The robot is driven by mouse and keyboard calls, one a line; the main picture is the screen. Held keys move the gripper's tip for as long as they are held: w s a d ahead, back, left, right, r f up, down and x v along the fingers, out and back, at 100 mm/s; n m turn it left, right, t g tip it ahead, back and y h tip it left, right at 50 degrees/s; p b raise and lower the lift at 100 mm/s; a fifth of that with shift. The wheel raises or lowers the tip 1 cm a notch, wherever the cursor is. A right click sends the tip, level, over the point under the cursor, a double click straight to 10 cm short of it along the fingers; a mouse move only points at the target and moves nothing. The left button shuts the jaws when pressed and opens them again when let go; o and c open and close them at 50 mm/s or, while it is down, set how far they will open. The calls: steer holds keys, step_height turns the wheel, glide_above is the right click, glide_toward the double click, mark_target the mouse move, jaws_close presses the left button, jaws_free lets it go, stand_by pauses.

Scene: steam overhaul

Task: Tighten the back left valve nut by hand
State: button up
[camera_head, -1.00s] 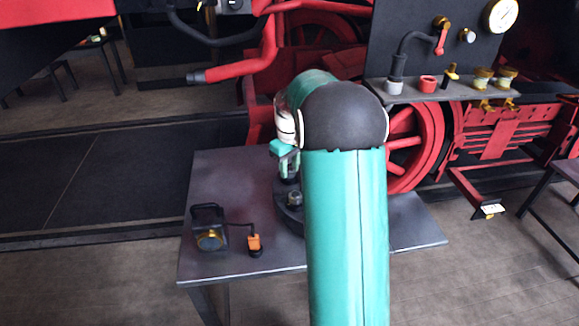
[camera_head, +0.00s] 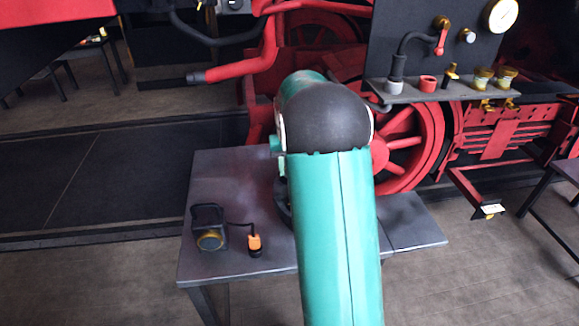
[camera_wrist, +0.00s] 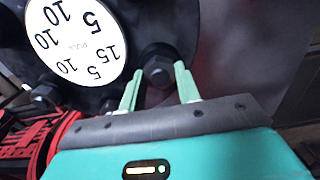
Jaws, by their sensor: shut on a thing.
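In the wrist view, my gripper (camera_wrist: 158,70) has its two pale green fingers on either side of a dark hexagonal valve nut (camera_wrist: 157,76), shut on it. The nut sits on a dark round flange beside a white dial face (camera_wrist: 75,38) with numbers on it. Another dark nut (camera_wrist: 46,91) shows at the left of the flange. I cannot tell from the views which nut is the back left one. In the head view, my teal arm hides the gripper and nearly all of the valve on the grey table (camera_head: 225,172).
A dark lamp (camera_head: 208,228) and a small orange-and-black item (camera_head: 254,245) joined by a cord lie on the table's left part. Red locomotive wheels (camera_head: 415,145) stand behind. A shelf (camera_head: 440,92) with fittings is at the back right. The table's right end is clear.

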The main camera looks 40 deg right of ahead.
stand_by(0.3)
steer(key=o, duration=1)
steer(key=shift+r, duration=6.95)
